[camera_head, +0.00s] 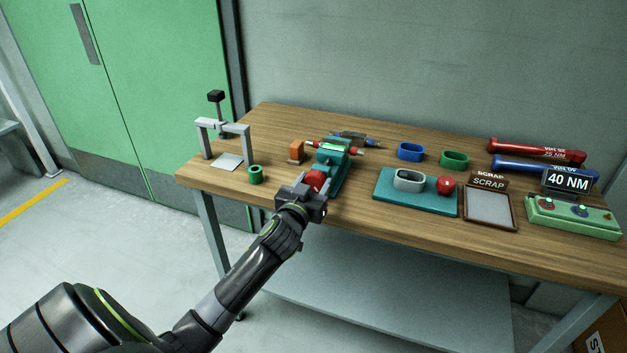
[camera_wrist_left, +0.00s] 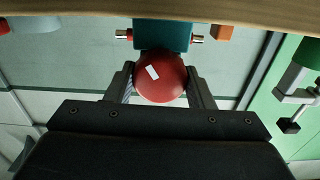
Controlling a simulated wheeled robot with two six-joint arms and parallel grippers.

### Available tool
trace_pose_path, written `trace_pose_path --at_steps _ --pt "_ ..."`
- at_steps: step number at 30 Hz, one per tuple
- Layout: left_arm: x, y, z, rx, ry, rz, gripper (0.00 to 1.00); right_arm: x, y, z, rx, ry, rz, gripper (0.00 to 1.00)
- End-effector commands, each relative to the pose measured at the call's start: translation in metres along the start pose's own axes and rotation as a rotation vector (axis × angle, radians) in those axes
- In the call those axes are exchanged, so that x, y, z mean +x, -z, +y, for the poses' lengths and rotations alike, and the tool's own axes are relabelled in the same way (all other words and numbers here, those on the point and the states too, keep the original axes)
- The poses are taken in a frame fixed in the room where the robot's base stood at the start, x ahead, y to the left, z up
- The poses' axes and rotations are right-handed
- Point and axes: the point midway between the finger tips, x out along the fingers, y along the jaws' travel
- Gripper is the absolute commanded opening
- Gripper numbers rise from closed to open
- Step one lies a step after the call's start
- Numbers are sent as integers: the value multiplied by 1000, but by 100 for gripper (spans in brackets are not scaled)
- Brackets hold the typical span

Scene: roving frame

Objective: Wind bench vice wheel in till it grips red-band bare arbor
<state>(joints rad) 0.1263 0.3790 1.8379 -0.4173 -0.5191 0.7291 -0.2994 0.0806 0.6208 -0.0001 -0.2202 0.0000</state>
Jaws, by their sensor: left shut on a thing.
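The teal bench vice (camera_head: 338,171) stands on the wooden bench near its front edge. Its round red wheel (camera_head: 316,180) faces me. My left gripper (camera_head: 314,190) is shut on the wheel, and the left wrist view shows one finger on each side of the red wheel (camera_wrist_left: 161,77), which has a white mark. A bar with red bands, apparently the red-band bare arbor (camera_head: 356,151), lies across the vice at its jaws. Its ends show on both sides of the vice in the left wrist view (camera_wrist_left: 198,38). I cannot tell whether the jaws touch it. My right gripper is out of view.
A grey press frame (camera_head: 246,135), green ring (camera_head: 255,174) and orange block (camera_head: 296,151) stand left.

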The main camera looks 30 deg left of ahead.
Motion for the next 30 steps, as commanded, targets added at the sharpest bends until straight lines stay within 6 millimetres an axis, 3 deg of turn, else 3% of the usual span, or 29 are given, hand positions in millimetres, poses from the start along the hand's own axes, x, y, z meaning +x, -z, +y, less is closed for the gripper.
trace_pose_path --at_steps 8,9,14,24,30 --pt "0 0 0 10 0 2 25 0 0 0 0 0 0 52" --pt "0 0 0 10 0 2 49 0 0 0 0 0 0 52" --pt "0 0 0 8 0 2 70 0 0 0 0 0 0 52" --pt "-3 0 0 7 0 1 70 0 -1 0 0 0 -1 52" --pt "-26 -1 0 6 0 0 70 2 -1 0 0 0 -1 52"
